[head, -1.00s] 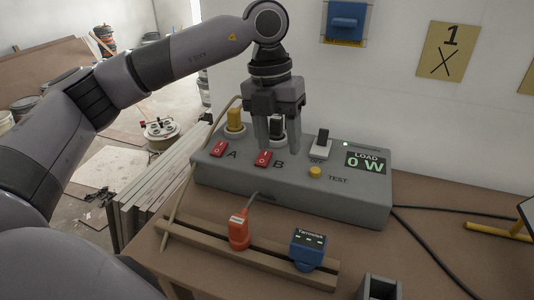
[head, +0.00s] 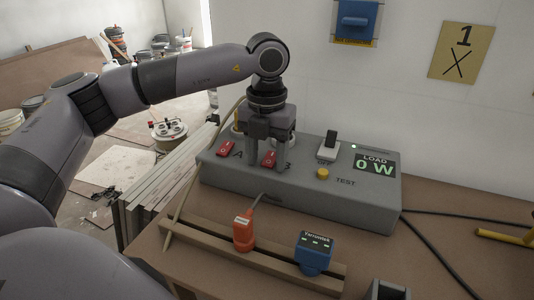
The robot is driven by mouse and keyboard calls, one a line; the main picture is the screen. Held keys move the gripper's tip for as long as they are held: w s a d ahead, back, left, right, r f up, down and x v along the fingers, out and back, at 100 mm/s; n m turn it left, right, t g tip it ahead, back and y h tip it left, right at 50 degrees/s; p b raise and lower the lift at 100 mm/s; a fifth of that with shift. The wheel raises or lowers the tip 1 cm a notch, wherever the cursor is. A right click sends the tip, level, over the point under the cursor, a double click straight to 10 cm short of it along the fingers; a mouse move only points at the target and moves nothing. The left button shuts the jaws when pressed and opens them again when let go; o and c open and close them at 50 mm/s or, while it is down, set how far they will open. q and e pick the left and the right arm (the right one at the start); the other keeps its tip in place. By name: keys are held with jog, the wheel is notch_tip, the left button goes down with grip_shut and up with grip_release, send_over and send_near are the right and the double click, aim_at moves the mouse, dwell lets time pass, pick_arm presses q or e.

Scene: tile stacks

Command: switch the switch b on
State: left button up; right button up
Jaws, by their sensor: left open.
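Switch b is a small red rocker (head: 268,159) on the top of the grey control box (head: 330,205), left of the printed letter B. My left gripper (head: 266,166) comes down over it from above. Its jaws are open, with one finger to each side of the red rocker. I cannot tell whether the fingers touch it. Its on or off position is too small to read.
Another red switch (head: 226,149), by letter A, is just left. A lever switch (head: 329,146) and yellow test button (head: 322,174) are to the right. In front, an orange plug (head: 243,232) and a blue device (head: 314,252) stand at a wooden rail.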

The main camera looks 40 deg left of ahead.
pick_arm(q)
grip_shut()
jog(key=g+p, duration=0.1)
jog(key=p, duration=0.1)
jog(key=r+g+p, duration=0.1)
jog(key=p, duration=0.1)
jog(key=shift+w+p, duration=0.3)
jog(key=shift+w, duration=0.05)
jog(key=shift+w+a+g+h+p, duration=0.2)
jog(key=shift+g+h+p, duration=0.2)
jog(key=shift+g+p, duration=0.6)
jog(key=shift+w+f+p, duration=0.1)
jog(key=shift+p, duration=0.55)
pick_arm(e)
notch_tip(320, 180, up, 6)
jog(key=d, duration=0.1)
jog(key=shift+s+d, duration=0.15)
jog(key=shift+s, duration=0.05)
jog(key=shift+s+f, duration=0.1)
jog(key=shift+f, duration=0.2)
pick_arm(q)
grip_release()
jog(key=shift+f, duration=0.1)
pick_arm(e)
jog(key=shift+r, duration=0.1)
